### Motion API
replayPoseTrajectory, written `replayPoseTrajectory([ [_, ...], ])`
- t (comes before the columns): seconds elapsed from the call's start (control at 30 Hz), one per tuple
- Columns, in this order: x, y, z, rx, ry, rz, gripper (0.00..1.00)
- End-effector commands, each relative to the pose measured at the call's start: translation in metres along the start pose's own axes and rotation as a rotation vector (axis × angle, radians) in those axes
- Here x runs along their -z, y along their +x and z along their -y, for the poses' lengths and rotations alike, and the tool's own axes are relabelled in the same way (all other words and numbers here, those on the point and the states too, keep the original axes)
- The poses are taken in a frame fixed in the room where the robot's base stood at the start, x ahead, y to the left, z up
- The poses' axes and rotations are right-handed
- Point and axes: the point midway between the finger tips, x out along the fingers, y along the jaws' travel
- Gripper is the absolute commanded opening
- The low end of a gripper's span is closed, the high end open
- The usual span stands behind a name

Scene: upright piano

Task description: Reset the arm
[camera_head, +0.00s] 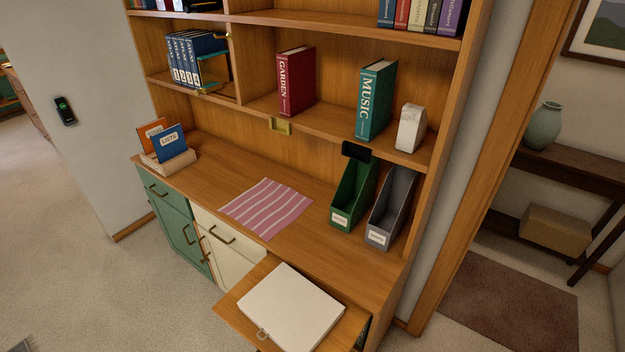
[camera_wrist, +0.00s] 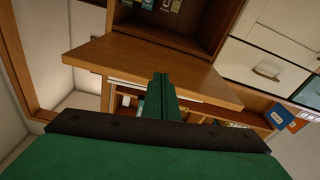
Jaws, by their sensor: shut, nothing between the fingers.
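My gripper (camera_wrist: 161,80) shows in the wrist view, with its two narrow green fingers together and nothing between them. A dark bar and the wide green hand fill the bottom of that view. The wrist picture appears upside down. The fingers overlap a wooden pull-out leaf (camera_wrist: 200,80) in the picture; I cannot tell whether they touch it. I cannot make out my gripper in the head view. There the leaf (camera_head: 235,307) sticks out from the cabinet front and bears a flat white square item (camera_head: 291,308) with a small ring.
The desk top holds a pink striped cloth (camera_head: 266,207), a green file holder (camera_head: 352,195), a grey file holder (camera_head: 391,207) and a book rack (camera_head: 168,163). Shelves with books rise behind. A door frame (camera_head: 500,170) stands at right.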

Motion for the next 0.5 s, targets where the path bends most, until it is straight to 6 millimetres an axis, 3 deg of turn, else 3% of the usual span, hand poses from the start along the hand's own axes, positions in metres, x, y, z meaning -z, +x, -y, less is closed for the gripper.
replayPoseTrajectory([
  [0.03, -0.024, 0.007, -0.017, 0.013, -0.061, 0.072, 0.00],
  [0.1, -0.054, 0.013, -0.034, 0.049, -0.137, 0.173, 0.00],
  [0.3, -0.129, 0.008, -0.088, 0.191, -0.290, 0.449, 0.00],
  [0.5, -0.168, -0.023, -0.136, 0.371, -0.332, 0.656, 0.00],
])
